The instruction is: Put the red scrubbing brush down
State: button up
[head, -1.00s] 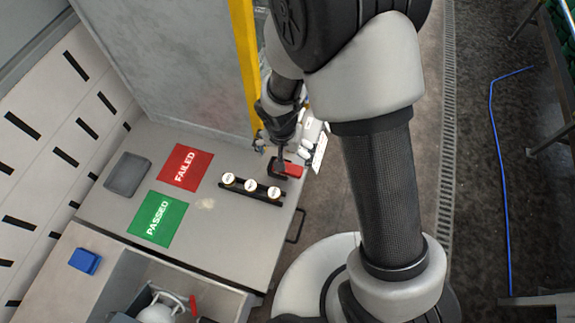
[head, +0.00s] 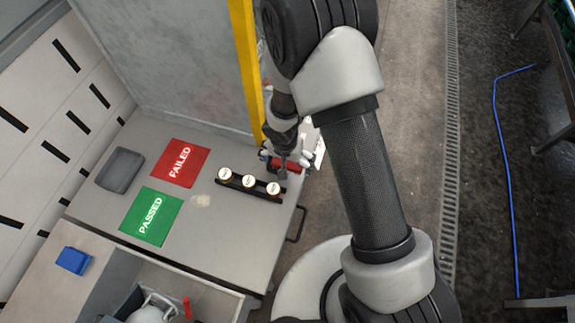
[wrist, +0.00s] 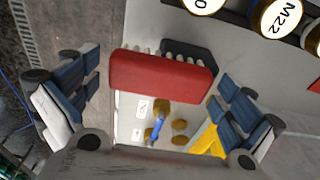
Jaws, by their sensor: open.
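The red scrubbing brush (head: 293,166) is at the far right end of the grey worktable (head: 211,233), just behind the black strip of cylinders. My gripper (head: 281,166) is over it and hides part of it. In the wrist view, the red block of the brush (wrist: 160,85) shows pale bristles along its far side. The two padded fingers of my gripper (wrist: 156,84) stand well apart on either side, with a gap at each end of the brush. I cannot tell whether the brush rests fully on the tabletop.
A black strip with three round-topped cylinders (head: 249,181) lies close by. The red FAILED mat (head: 178,170), green PASSED mat (head: 165,201) and dark grey tray (head: 120,169) are farther left. A yellow post (head: 245,62) stands behind. A white panel with brass buttons (wrist: 180,125) shows below the brush.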

jog(key=shift+r, duration=0.1)
jog(key=c, duration=1.1)
notch_tip(320, 180, up, 20)
jog(key=p, duration=0.8)
jog(key=d+f+n+b, duration=0.1)
jog(key=d+b, duration=0.1)
jog(key=d, duration=0.2)
jog(key=d+n+b, duration=0.1)
jog(key=d+b, duration=0.1)
jog(key=d, duration=0.2)
jog(key=d+f+n+b, duration=0.1)
jog(key=d+n+b, duration=0.1)
jog(key=d+b, duration=0.1)
jog(key=shift+s+d+f+y, duration=0.1)
jog(key=shift+d+f+y, duration=0.2)
jog(key=shift+d, duration=0.45)
